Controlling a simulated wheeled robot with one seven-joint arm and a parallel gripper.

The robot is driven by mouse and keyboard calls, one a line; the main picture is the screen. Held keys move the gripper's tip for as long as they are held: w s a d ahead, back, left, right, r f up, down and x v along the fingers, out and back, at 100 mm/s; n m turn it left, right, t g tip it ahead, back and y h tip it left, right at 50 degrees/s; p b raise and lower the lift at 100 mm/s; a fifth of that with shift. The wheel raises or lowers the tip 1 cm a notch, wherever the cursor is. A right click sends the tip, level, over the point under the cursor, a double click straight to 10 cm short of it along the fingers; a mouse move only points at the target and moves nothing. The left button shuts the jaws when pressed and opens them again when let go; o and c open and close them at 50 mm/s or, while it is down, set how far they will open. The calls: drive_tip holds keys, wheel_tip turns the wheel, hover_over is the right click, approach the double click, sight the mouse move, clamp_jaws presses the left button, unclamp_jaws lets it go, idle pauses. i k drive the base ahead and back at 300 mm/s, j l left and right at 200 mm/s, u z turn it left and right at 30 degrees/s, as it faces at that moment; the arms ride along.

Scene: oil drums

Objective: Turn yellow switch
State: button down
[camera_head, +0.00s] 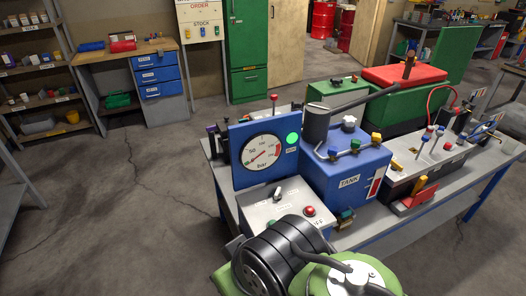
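Several small yellow parts show on the workbench, and I cannot tell which is the yellow switch. One is a yellow knob (376,137) at the right end of a pipe on top of the blue tank (350,182). A yellow lever (396,166) stands on the grey unit right of the tank. Another yellow handle (419,184) sits just in front of it, by a red block. My gripper is not in view.
A pressure gauge panel (263,152) stands left of the tank. A grey control box (283,205) with a red button is in front. Open floor (110,220) lies to the left.

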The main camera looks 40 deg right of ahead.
sight(396, 166)
drive_tip(key=z, duration=2.5)
